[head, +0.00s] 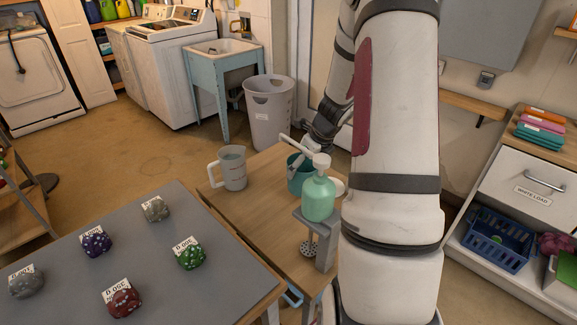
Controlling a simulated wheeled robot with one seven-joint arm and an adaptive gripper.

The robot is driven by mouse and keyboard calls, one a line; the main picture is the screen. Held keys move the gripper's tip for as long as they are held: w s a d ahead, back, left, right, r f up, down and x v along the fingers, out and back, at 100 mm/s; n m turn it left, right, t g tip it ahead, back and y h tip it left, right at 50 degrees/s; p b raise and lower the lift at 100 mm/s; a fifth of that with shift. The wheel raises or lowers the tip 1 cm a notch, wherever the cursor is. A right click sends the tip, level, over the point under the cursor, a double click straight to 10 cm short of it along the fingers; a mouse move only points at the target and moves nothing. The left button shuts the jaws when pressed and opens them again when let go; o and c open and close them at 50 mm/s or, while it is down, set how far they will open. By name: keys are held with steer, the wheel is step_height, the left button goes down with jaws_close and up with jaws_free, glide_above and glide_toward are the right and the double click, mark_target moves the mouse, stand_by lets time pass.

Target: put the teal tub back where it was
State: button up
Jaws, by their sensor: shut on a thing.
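The teal tub (296,183) is on or just above the small wooden bench, right of the grey measuring jug (233,169). The green pump bottle (318,198) hides its right side. My gripper (301,154) comes down from behind at the tub's rim and is shut on the tub. Pale bars lie across the rim there. The bottle and my arm hide part of the contact, and I cannot tell whether the tub's base touches the bench.
The pump bottle stands on a grey stand (326,240) close in front of the tub. A white round thing (338,186) lies to its right. A grey table (150,262) with several labelled stones is at front left. The bench front (262,222) is clear.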

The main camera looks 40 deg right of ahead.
steer(key=shift+w+d+f+p, duration=0.2)
steer(key=shift+w+d+f, duration=0.8)
steer(key=shift+w, duration=1.4)
steer(key=shift+w+d+f+p, duration=0.15)
steer(key=shift+w+d+f, duration=0.75)
steer(key=shift+w, duration=1.45)
steer(key=shift+w+d+f+p, duration=0.2)
steer(key=shift+w+d+f, duration=0.4)
steer(key=shift+w+d, duration=1.3)
steer(key=shift+w+a+f, duration=0.2)
steer(key=shift+w+a, duration=0.3)
steer(key=shift+a, duration=0.05)
steer(key=o, duration=1.7)
steer(key=shift+r, duration=0.15)
